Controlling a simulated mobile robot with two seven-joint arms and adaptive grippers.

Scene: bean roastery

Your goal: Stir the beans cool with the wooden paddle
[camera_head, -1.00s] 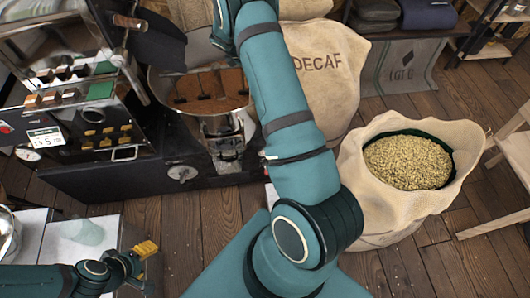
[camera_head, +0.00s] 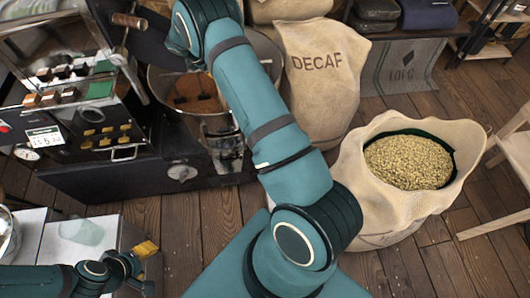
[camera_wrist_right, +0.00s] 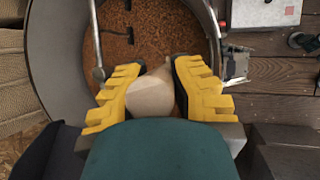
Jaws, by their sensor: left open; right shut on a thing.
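The round metal cooling tray (camera_head: 158,88) stands at the roaster's front, with brown beans (camera_head: 196,94) in it. My right arm crosses over the tray and hides part of it in the head view. In the right wrist view, my right gripper (camera_wrist_right: 152,92) is shut on the pale wooden paddle (camera_wrist_right: 152,97), above the tray (camera_wrist_right: 45,60) and its beans (camera_wrist_right: 150,22). The paddle's lower end is hard to make out. My left gripper (camera_head: 147,268) is open and empty at the lower left, beside a light table, away from the tray.
The roaster's panel (camera_head: 90,110) stands left of the tray. A DECAF sack (camera_head: 322,95) stands to the right, and an open sack (camera_head: 375,195) of pale green beans stands nearer. A wooden stand (camera_head: 515,155) is at the right edge. Wooden floor shows between them.

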